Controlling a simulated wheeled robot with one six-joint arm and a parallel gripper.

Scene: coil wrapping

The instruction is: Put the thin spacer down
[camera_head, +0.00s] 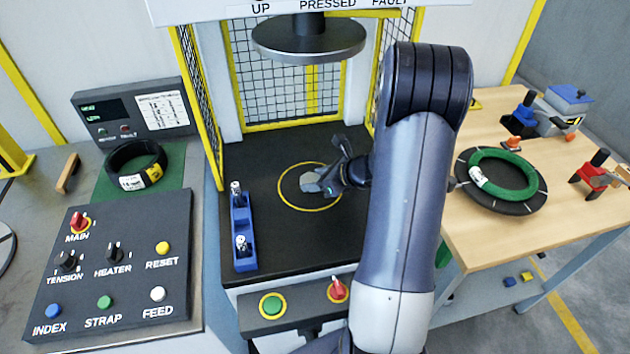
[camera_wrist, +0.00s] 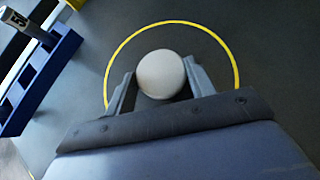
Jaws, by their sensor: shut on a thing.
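My gripper (camera_head: 330,180) is over the black press bed, at the yellow ring (camera_head: 284,200). In the wrist view its two fingers (camera_wrist: 160,82) are shut on a pale, round-ended piece (camera_wrist: 160,70), taken to be the thin spacer. It appears inside the yellow ring (camera_wrist: 112,66) in that view. Its label and lower end are hidden, and I cannot tell whether it touches the bed. A blue rack (camera_head: 242,218) stands left of the ring and holds two silver labelled pieces (camera_head: 236,188). The rack (camera_wrist: 45,85) also shows at the wrist view's upper left.
A round press plate (camera_head: 308,38) hangs above the bed, with mesh guards (camera_head: 282,90) around it. A control panel (camera_head: 112,262) is at left. A wooden table (camera_head: 520,225) with a green-wrapped coil (camera_head: 505,160) is at right. Bed space between rack and ring is clear.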

